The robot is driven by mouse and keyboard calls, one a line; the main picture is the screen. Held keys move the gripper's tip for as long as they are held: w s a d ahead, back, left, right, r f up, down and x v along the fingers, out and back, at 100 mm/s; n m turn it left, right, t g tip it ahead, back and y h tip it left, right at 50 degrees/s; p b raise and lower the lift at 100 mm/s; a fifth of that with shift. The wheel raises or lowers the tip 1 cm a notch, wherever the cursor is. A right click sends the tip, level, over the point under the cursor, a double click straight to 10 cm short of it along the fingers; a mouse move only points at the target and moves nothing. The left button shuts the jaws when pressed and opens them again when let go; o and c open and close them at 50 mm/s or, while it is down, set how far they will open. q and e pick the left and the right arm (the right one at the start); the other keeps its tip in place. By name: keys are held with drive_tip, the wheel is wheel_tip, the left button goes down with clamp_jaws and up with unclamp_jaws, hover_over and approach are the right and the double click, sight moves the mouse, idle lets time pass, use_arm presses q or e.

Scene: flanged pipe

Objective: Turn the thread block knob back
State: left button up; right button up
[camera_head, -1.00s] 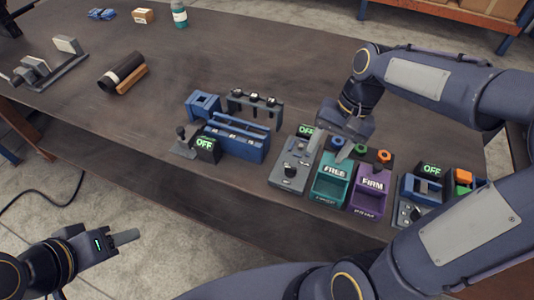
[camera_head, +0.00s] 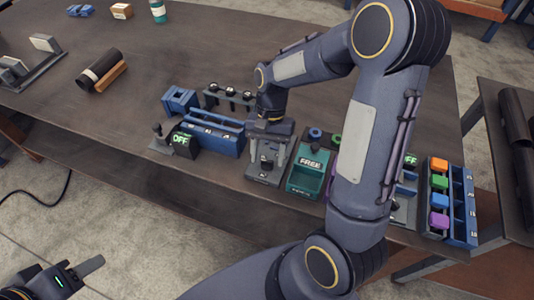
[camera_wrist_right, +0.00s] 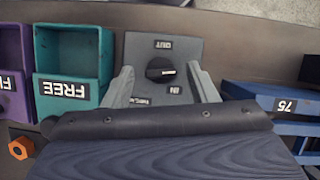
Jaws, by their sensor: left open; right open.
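The grey thread block (camera_wrist_right: 165,50) has a black knob (camera_wrist_right: 160,69) with a white mark towards the right, between labels that read OUT and IN. In the head view the block (camera_head: 263,177) stands near the table's front edge, partly hidden by my right gripper (camera_head: 267,155). That gripper is open and points down over the block. In the wrist view its fingers (camera_wrist_right: 162,82) stand on either side of the knob, with visible gaps between them and it. My left gripper (camera_head: 88,268) is open and empty, low at the left, off the table.
A teal FREE bin (camera_head: 306,177) stands close right of the block. A blue rack (camera_head: 213,136) and an OFF display (camera_head: 181,141) stand to its left. A holder with coloured blocks (camera_head: 439,198) is at the right. The table's left middle is clear around a black pipe (camera_head: 98,68).

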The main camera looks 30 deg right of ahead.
drive_tip(key=shift+s+f, duration=0.1)
drive_tip(key=shift+f, duration=0.1)
drive_tip(key=shift+c, duration=0.3)
drive_tip(key=c, duration=0.9)
drive_tip(key=shift+a+n, duration=0.1)
drive_tip(key=shift+n, duration=0.2)
drive_tip(key=n+h, duration=0.1)
drive_tip(key=n, duration=0.1)
drive_tip(key=n+p, duration=0.1)
drive_tip(key=n, duration=0.1)
drive_tip(key=shift+a+g+h, duration=0.1)
drive_tip(key=shift+g+h, duration=0.3)
drive_tip(key=shift+a+n+h, duration=0.1)
drive_tip(key=shift+n+h, duration=0.7)
drive_tip(key=shift+n, duration=1.7)
